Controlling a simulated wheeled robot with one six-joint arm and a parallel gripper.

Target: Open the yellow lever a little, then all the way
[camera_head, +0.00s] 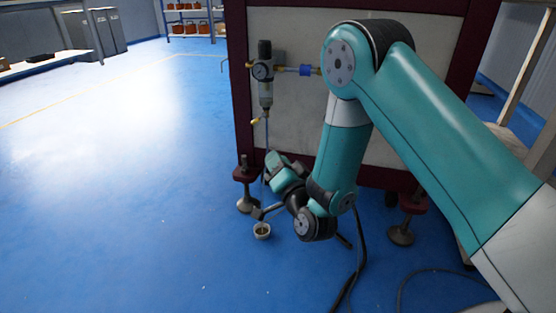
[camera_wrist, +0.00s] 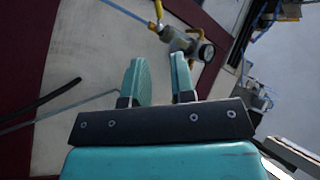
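The yellow lever (camera_head: 256,120) sticks out to the left at the bottom of the air filter-regulator (camera_head: 265,85). It also shows at the top edge of the wrist view (camera_wrist: 158,9), partly cut off. My gripper (camera_head: 272,157) is below the lever, clear of it, and points up towards the regulator. In the wrist view, the two teal fingers of my gripper (camera_wrist: 159,62) stand apart with nothing between them. The lever lies beyond the fingertips. The regulator's gauge (camera_wrist: 207,52) is to the right of the lever there.
The regulator is mounted on the machine's pale panel (camera_head: 290,35) with a dark red frame (camera_head: 238,90). A thin tube (camera_head: 267,135) hangs below the lever towards a small cup (camera_head: 262,231) on the floor. The blue floor (camera_head: 110,200) on the left is clear.

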